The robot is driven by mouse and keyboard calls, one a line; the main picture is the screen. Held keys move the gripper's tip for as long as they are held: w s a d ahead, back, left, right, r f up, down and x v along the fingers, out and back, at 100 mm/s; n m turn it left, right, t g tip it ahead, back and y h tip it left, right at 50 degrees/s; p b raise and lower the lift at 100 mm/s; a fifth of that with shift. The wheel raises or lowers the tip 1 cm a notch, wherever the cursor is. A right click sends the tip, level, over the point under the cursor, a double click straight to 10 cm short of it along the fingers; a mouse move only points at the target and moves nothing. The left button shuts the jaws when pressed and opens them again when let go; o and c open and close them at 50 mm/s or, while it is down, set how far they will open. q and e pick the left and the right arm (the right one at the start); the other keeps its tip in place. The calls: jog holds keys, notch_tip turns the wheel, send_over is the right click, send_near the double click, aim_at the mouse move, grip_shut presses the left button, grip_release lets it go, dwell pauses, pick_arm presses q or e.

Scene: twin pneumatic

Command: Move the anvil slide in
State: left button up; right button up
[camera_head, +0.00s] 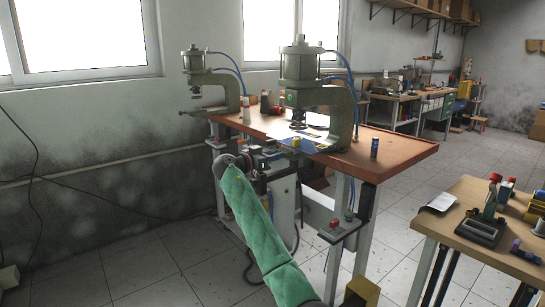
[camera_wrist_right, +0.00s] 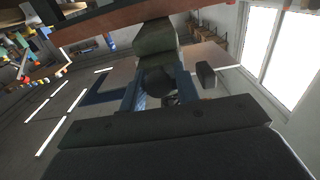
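A green pneumatic press (camera_head: 300,65) stands at the middle of the orange-topped workbench, with a second, smaller press (camera_head: 192,65) to its left. Under the nearer press is a blue flat plate with a small yellow part (camera_head: 294,142) by it; I cannot tell for certain which piece is the anvil slide. My right gripper (camera_head: 264,160) is at the front edge of the bench, below and left of the blue plate, at the end of my green-sleeved arm. Its fingers are too small and dark to read. My left gripper is out of view.
A dark blue can (camera_head: 375,148) stands on the bench's right part. A small control box (camera_head: 340,230) hangs at the bench front. A wooden side table (camera_head: 490,230) with tools stands at the right. The tiled floor between is clear.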

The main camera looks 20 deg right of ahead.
jog(key=shift+o, duration=0.7)
jog(key=shift+d, duration=0.1)
jog(key=shift+s+a, duration=0.2)
jog(key=shift+a, duration=0.05)
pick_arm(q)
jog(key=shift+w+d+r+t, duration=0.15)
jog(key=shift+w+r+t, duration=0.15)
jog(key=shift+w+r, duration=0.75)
pick_arm(e)
jog(key=v, duration=0.7)
jog(key=shift+a, duration=0.2)
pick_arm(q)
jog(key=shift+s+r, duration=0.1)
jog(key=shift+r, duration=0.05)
pick_arm(e)
jog(key=shift+w, duration=0.1)
